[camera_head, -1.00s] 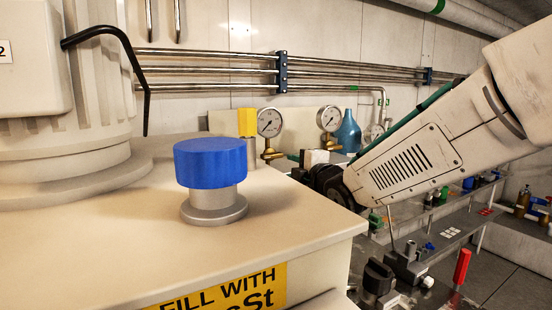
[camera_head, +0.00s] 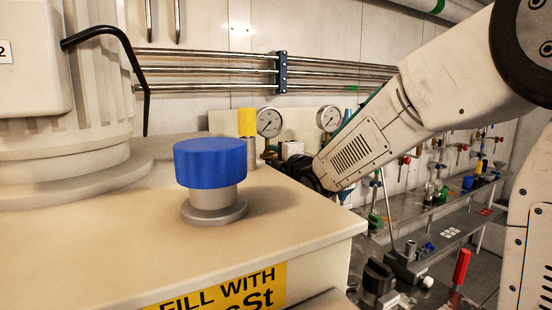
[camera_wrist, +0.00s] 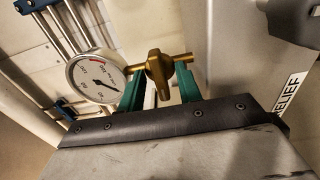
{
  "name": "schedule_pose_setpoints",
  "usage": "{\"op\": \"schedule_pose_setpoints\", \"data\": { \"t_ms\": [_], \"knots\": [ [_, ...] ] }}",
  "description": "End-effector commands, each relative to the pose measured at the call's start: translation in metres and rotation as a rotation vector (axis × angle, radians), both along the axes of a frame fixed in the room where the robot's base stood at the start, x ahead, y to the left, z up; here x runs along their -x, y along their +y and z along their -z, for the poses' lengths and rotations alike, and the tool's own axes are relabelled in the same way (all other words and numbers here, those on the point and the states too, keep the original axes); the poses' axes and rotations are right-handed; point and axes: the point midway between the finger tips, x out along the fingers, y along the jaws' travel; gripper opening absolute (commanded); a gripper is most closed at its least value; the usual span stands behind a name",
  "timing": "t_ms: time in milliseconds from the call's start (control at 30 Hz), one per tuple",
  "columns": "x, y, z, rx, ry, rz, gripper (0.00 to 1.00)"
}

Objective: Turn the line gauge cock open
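In the wrist view a brass cock (camera_wrist: 157,66) with a stubby handle sits on a brass pipe beside a round white dial gauge (camera_wrist: 95,77). My gripper (camera_wrist: 161,80) is open, with one green finger on each side of the cock's handle. I cannot tell whether either finger touches it. In the head view two similar gauges show at the back wall, a left gauge (camera_head: 269,122) and a right gauge (camera_head: 329,118). My gripper's fingers are hidden there behind my arm and the cream housing.
The cream housing (camera_head: 120,250) with a blue cap (camera_head: 210,163) fills the near left. A pale panel with a RELIEF label (camera_wrist: 292,92) stands right of the cock. Steel pipes (camera_head: 210,70) run along the wall.

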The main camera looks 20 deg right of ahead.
Motion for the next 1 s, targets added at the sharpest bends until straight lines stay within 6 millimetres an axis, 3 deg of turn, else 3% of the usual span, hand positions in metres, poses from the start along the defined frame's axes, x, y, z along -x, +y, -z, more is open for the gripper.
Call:
{"op": "schedule_pose_setpoints", "data": {
  "t_ms": [33, 167, 567, 1000],
  "knots": [
    [0.0001, -0.0001, 0.0, 0.0, 0.0, 0.0, 0.35],
    [0.0003, -0.0003, 0.0, 0.0, 0.0, 0.0, 0.0],
    [0.0004, -0.0007, 0.0002, -0.038, 0.009, 0.001, 0.0],
    [0.0003, -0.0009, 0.0004, -0.348, 0.07, 0.002, 0.0]
  ]
}}
